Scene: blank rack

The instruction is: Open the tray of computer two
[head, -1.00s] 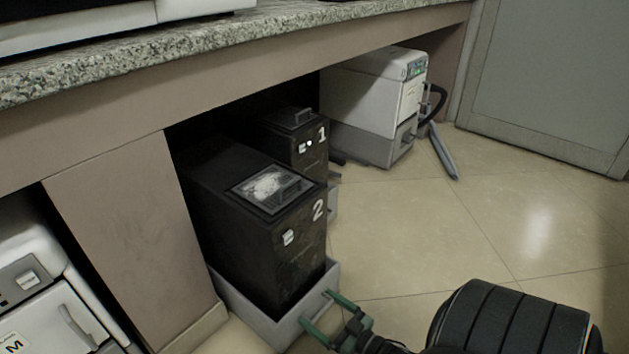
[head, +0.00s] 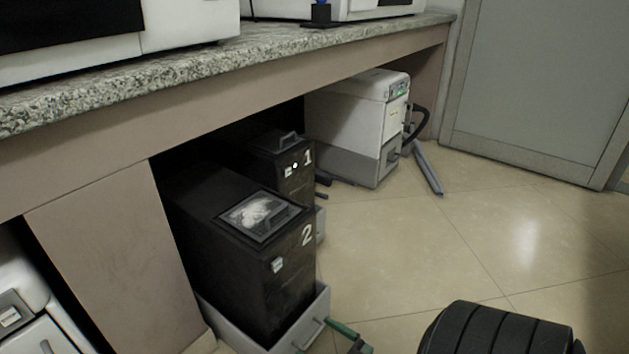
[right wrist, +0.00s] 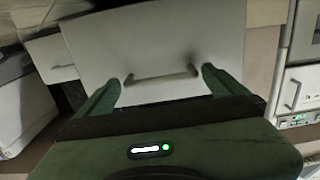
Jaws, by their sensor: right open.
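Computer two (head: 270,295) is a black case marked with a white 2, in the lower middle of the head view. It stands in a grey tray (head: 207,312) with a bar handle (head: 308,333) on its front. My right gripper shows partly at the bottom edge of the head view, with one green finger (head: 340,327) beside the handle. In the right wrist view my right gripper (right wrist: 163,78) is open, its fingertips on either side of the handle (right wrist: 160,76) on the grey tray front (right wrist: 165,40). I cannot tell whether they touch it. My left gripper is out of view.
Computer one (head: 290,178), a black case, stands behind computer two under the granite counter (head: 150,75). A white and grey machine (head: 365,125) with a hose stands farther back. A wooden panel (head: 110,260) borders the left. Tiled floor (head: 400,250) is open to the right.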

